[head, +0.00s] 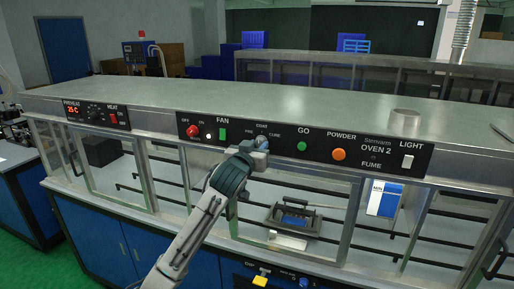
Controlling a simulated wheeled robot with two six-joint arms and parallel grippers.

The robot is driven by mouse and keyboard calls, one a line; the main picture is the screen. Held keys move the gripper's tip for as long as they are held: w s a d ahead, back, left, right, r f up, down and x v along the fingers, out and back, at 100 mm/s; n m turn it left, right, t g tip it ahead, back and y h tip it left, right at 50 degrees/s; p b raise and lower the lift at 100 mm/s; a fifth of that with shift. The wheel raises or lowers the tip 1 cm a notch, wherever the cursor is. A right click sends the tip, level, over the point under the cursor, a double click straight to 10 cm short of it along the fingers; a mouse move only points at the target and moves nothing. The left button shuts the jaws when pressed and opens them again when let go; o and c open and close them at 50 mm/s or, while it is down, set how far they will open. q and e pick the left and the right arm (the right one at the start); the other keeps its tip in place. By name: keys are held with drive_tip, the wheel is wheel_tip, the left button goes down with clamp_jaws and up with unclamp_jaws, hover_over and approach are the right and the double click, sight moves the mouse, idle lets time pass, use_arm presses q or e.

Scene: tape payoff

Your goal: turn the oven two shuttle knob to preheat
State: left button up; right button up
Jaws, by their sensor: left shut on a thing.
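The oven two control panel (320,150) runs along the front edge of the hood. The shuttle knob (263,144) sits on it between the PRE and CURE labels, with a third small label above. My left gripper (257,147) is at the panel and shut on the knob, its arm rising from the bottom of the view. The gripper hides most of the knob, so I cannot tell where its pointer stands. My right gripper is not in view.
Close to the knob are the FAN switch (222,134) on the left and the green GO button (301,146) on the right. An orange POWDER button (338,154) is further right. Below, a dark press-like tray (292,220) sits behind the clear front.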

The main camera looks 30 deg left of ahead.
use_arm(q)
drive_tip(key=n+b, duration=0.3)
drive_tip(key=n, duration=0.2)
drive_tip(key=shift+f+n, duration=0.15)
drive_tip(key=shift+n, duration=0.25)
drive_tip(key=n+b, duration=0.2)
drive_tip(key=n, duration=0.2)
drive_tip(key=shift+d+b, duration=0.1)
drive_tip(key=shift+b, duration=0.2)
drive_tip(key=shift+n+b, duration=0.5)
drive_tip(key=shift+n, duration=0.4)
drive_tip(key=shift+c, duration=0.2)
drive_tip(key=o, duration=1)
